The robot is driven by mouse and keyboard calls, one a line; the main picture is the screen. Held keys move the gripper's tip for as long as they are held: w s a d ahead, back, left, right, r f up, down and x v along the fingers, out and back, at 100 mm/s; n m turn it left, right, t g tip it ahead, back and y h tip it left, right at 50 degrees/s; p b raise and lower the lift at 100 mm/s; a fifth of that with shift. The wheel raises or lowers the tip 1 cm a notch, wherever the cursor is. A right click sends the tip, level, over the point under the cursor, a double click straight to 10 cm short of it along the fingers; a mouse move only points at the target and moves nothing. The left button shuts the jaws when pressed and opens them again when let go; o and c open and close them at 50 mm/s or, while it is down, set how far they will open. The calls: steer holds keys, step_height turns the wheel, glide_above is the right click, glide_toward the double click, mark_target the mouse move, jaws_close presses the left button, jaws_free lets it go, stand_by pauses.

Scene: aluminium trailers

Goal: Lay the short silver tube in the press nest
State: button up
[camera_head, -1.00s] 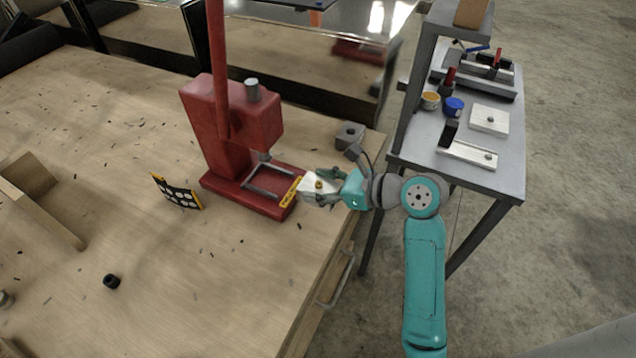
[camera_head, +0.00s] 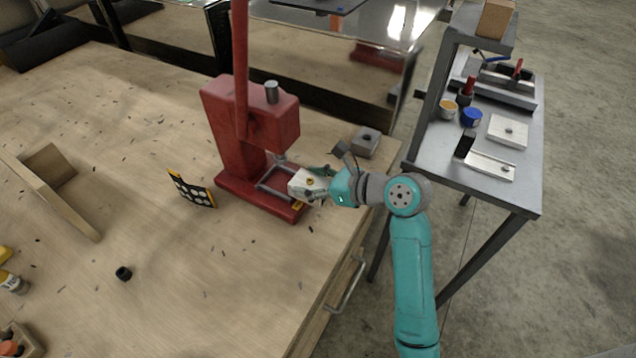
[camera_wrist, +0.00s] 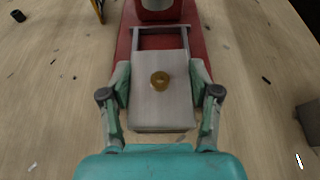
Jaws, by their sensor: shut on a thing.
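In the wrist view the tube (camera_wrist: 162,113) lies flat between the two fingers (camera_wrist: 161,82). The press nest, a grey rail frame (camera_head: 270,191), sits on the red base of the press (camera_head: 233,183). In the wrist view the tube overlaps the near part of the nest (camera_wrist: 135,40), whose far bar and side rails show beyond it. I cannot tell whether the tube touches the nest.
The red press column (camera_head: 230,120) and its ram stand just beyond the nest. A black-and-yellow dotted card (camera_head: 191,190) stands left of the press. A grey block (camera_head: 365,141) lies behind my wrist. A metal side table (camera_head: 440,160) holds several parts.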

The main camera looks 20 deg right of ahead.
steer(key=shift+w+a+f, duration=0.1)
steer(key=shift+w+a, duration=0.65)
steer(key=shift+w, duration=0.25)
steer(key=shift+w+a+f, duration=0.1)
steer(key=shift+w+a, duration=0.6)
steer(key=shift+w, duration=0.25)
steer(key=shift+w+a+f, duration=0.1)
steer(key=shift+w+a, duration=0.65)
steer(key=shift+w, duration=0.25)
steer(key=o, duration=1.3)
steer(key=v, duration=1.2)
steer(key=shift+f, duration=0.15)
steer(key=shift+s+d, duration=0.1)
steer(key=shift+d, duration=0.05)
